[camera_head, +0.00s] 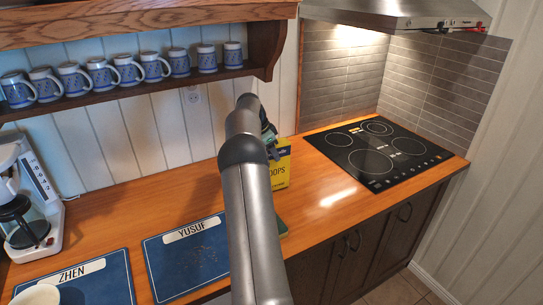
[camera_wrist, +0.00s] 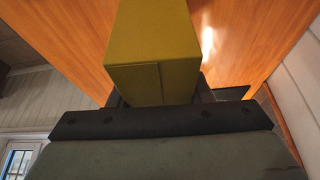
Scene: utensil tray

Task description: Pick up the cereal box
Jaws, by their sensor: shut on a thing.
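The cereal box (camera_head: 282,168) is yellow with dark lettering that ends in "OOPS". It stands upright at the back of the wooden counter, left of the cooktop, and my arm hides its left part. In the wrist view, the box (camera_wrist: 150,50) shows as a plain yellow block in the middle. My gripper (camera_head: 270,140) is at the box's upper part, partly hidden behind my arm. In the wrist view its dark fingers (camera_wrist: 158,95) are on both sides of the box, shut on it. I cannot tell whether the box's base touches the counter.
A black cooktop (camera_head: 375,151) lies to the right under a range hood (camera_head: 400,14). A shelf (camera_head: 130,92) with several mugs is above left. Placemats (camera_head: 190,258) and a coffee maker (camera_head: 28,205) are at left.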

